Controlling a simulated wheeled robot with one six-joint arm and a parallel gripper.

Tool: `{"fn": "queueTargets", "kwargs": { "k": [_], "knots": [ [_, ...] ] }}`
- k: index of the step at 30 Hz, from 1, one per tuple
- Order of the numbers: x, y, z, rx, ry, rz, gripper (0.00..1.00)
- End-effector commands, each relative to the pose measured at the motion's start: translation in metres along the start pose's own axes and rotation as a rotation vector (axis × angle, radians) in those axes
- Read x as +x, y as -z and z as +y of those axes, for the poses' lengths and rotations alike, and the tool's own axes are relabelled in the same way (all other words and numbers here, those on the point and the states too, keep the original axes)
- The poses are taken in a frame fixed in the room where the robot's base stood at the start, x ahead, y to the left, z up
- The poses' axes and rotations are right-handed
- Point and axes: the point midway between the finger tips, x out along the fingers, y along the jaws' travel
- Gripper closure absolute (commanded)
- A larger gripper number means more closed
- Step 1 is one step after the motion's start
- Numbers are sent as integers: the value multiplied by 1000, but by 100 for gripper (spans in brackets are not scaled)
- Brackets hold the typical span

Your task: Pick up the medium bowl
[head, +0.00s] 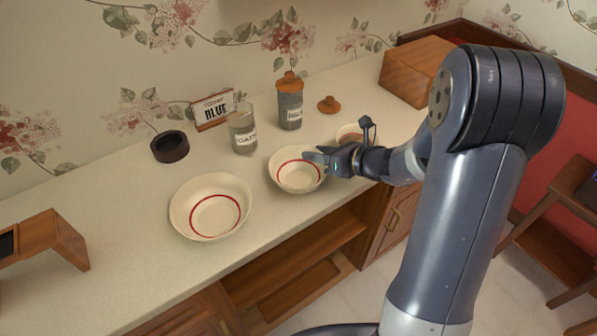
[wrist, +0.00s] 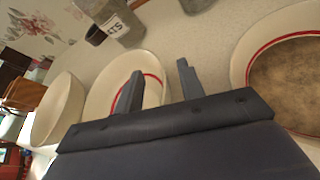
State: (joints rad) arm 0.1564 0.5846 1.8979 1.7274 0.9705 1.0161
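The medium bowl (head: 297,177) is cream with a red ring inside. It stands upright on the counter, between a larger bowl and a partly hidden one. It also shows in the wrist view (wrist: 105,88), behind my fingers. My gripper (head: 317,162) is at the bowl's right rim in the head view. In the wrist view my gripper (wrist: 160,80) has its two fingers apart, with the bowl's right rim appearing between them. I cannot tell whether they touch it.
The large bowl (head: 211,228) stands to the left. A bowl with brown contents (wrist: 290,75) is to the right, partly hidden by my arm in the head view. Behind are a glass jar (head: 241,130), a grey canister (head: 290,105) and a dark round dish (head: 170,147).

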Motion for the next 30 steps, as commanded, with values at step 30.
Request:
{"fn": "queueTargets", "kwargs": {
  "k": [30],
  "knots": [
    [0,0,0,-1,0,-1,100]
  ]
}}
